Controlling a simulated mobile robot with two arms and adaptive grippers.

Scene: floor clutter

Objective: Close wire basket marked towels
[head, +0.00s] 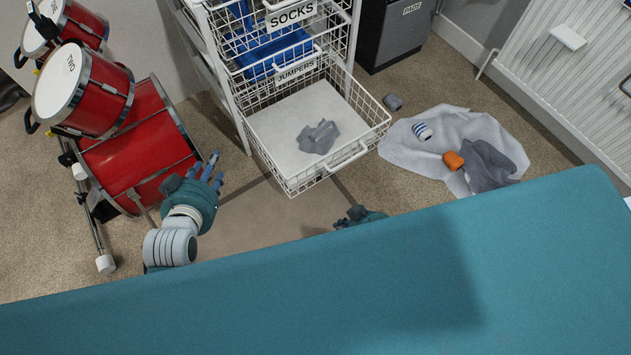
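A white wire basket (380,128) is pulled out low in the white drawer frame. A grey crumpled cloth (318,137) lies on its pale bottom. No label shows on this basket, so I cannot read whether it is marked towels. Its front has a white handle (348,157). My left gripper (211,171) is left of the basket, apart from it, with its fingers spread and empty. My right gripper (347,219) is just below the basket's front in the picture. It is mostly hidden, and its finger state is unclear.
Above are baskets labelled jumpers (296,71) and socks (291,15). Red drums (140,140) stand on the left. On the right floor lie a pale cloth (405,150), a striped item (423,131), an orange item (453,160) and a dark grey cloth (490,165). A dark bin (395,35) stands behind.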

